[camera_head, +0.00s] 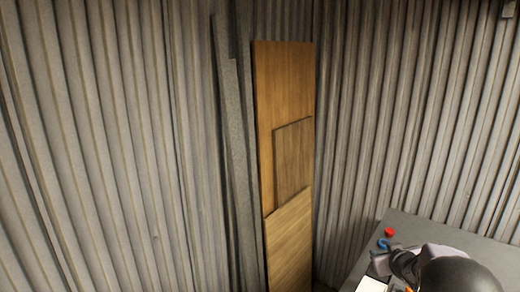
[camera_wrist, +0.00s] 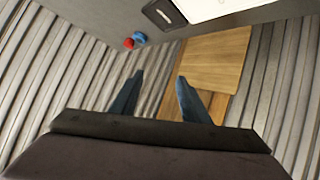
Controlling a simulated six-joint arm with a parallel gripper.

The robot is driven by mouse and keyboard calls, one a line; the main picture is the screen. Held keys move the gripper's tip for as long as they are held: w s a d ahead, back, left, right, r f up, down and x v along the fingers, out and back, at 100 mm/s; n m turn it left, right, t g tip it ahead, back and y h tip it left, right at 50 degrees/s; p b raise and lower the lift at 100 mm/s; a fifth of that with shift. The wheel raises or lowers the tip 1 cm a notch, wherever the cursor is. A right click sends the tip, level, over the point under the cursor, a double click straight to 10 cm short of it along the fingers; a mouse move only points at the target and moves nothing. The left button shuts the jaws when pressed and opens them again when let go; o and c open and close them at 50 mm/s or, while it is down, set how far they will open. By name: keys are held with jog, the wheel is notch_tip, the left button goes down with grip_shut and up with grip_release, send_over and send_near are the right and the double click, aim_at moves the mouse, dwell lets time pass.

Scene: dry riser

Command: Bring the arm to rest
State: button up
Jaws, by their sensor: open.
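My gripper (camera_wrist: 160,76) shows in the wrist view with its two dark fingers apart and nothing between them. In the head view my arm is at the lower right, over a grey table (camera_head: 408,225). The table also shows in the wrist view (camera_wrist: 95,14). The gripper's fingertips cannot be made out in the head view.
A red object (camera_head: 390,232) and a blue object (camera_head: 383,243) sit on the table beside my arm. A white flat thing (camera_head: 371,286) is at the bottom. Wooden boards (camera_head: 283,85) and grey strips (camera_head: 238,165) lean in the corner of corrugated walls (camera_head: 110,120).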

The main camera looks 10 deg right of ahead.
jog(key=s+a+f+g+y, duration=0.1)
jog(key=s+a+f+g, duration=0.25)
jog(key=s+a, duration=0.65)
jog(key=s+a+f+g+y, duration=0.15)
jog(key=s+a+g, duration=0.25)
jog(key=s+a, duration=0.65)
jog(key=s+a+f+g+y, duration=0.1)
jog(key=s+a+f+g, duration=0.25)
jog(key=s+a, duration=0.7)
notch_tip(320, 180, down, 8)
jog(key=b, duration=0.8)
jog(key=shift+d+f, duration=0.15)
jog(key=shift+d, duration=0.1)
